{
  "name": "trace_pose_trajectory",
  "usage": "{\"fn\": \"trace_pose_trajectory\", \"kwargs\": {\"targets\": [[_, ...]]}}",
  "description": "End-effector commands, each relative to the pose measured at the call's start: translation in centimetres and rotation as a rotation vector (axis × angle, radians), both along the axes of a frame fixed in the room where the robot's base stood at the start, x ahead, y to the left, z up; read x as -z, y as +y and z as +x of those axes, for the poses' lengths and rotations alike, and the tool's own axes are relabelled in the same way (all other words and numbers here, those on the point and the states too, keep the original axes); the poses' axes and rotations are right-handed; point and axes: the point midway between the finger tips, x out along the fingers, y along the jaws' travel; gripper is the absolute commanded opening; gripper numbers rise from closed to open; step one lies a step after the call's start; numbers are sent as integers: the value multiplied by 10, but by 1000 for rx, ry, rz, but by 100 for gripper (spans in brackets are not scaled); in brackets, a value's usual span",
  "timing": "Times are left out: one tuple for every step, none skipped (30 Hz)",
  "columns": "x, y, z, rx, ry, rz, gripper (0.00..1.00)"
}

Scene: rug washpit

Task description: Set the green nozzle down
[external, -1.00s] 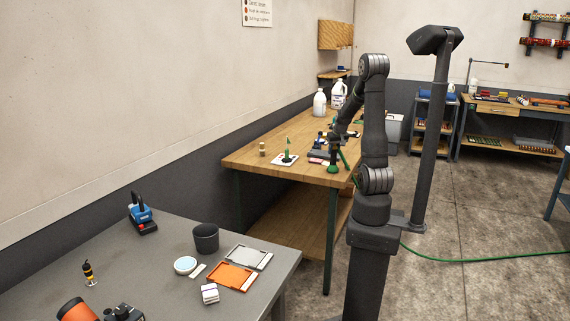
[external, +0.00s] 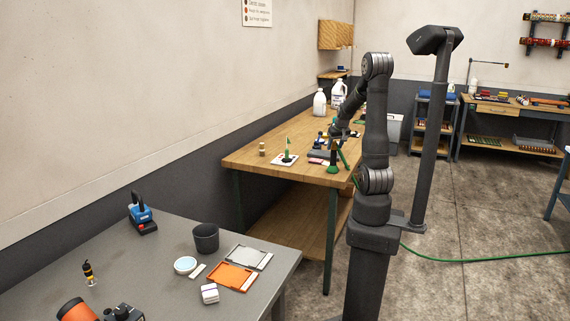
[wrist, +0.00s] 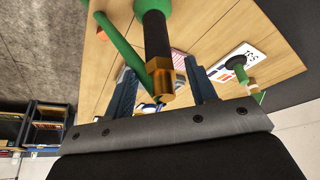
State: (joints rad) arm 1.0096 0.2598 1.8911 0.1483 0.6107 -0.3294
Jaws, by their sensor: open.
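The green nozzle (external: 333,165) stands upright on the wooden bench (external: 252,163), near its front right corner. In the wrist view the nozzle (wrist: 156,45) shows a green flared end, a black body and a brass hex end toward me. A green bar slants away beside it. My gripper (wrist: 161,78) is open, with one finger on each side of the brass end and visible gaps between. In the external view my gripper (external: 341,133) is over the nozzle's top; its fingers are too small to make out there.
A similar green-and-black piece (external: 287,147) stands on a white card (external: 279,160) to the left. Small coloured items (external: 318,154) lie close by the nozzle. White jugs (external: 320,103) stand farther back. The bench's front left top is mostly clear.

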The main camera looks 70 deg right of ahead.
Motion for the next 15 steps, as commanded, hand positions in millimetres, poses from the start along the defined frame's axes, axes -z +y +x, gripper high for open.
{"fn": "trace_pose_trajectory", "kwargs": {"targets": [[-11, 2, -3, 0, -4, -5, 52], [-16, 4, -4, 0, -3, -4, 52], [-23, 6, -6, 0, -3, -4, 52], [-29, 8, -8, 0, -3, -4, 52], [-34, 9, -9, 0, -3, -4, 52], [-41, 11, -11, 0, -3, -4, 52], [-46, 13, -13, 0, -3, -4, 52], [-50, 14, -14, 0, -3, -3, 52], [-56, 16, -16, 0, -2, -3, 52], [-60, 17, -17, 0, -1, -3, 52], [-64, 18, -18, 0, -2, -2, 52], [-69, 20, -20, 0, -1, -3, 52], [-72, 21, -21, 0, -1, -1, 52], [-74, 21, -22, 0, -1, -1, 52], [-77, 22, -22, 0, -1, -1, 52]]}}
